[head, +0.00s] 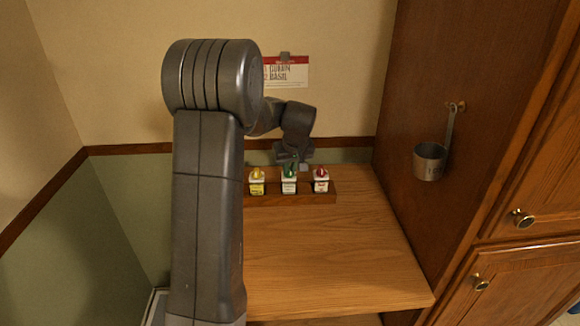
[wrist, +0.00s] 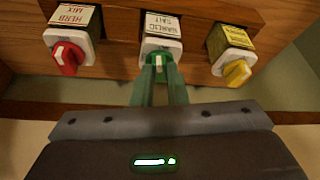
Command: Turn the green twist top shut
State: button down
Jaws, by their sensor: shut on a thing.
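The green twist top (wrist: 160,58) sits on the middle white container, labelled as garlic salt, in the wrist view. A pale ridge on it runs up and down in that picture. My gripper (wrist: 160,75) is shut on the green top, one finger on each side. In the head view the green top (head: 290,171) stands in the middle of the wooden rack, with my gripper (head: 291,162) reaching it from behind and above. The gripper partly hides the top there.
A container with a red top (wrist: 68,57), labelled herb mix, and one with a yellow top (wrist: 236,72) flank it closely in the wooden rack (head: 328,198). The wooden counter (head: 330,260) in front is clear. A metal cup (head: 430,162) hangs on the right cabinet side.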

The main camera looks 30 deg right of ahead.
jog(key=shift+w+a+m+h+b, duration=0.15)
jog(key=shift+m+h+b, duration=0.65)
jog(key=shift+m, duration=1)
jog(key=c, duration=1.4)
grip_release()
jog(key=shift+c, duration=0.2)
jog(key=shift+r, duration=0.1)
jog(key=b+v, duration=0.1)
jog(key=v, duration=1.2)
jog(key=shift+r+b, duration=0.3)
jog(key=shift+r, duration=0.1)
jog(key=shift+f, duration=0.1)
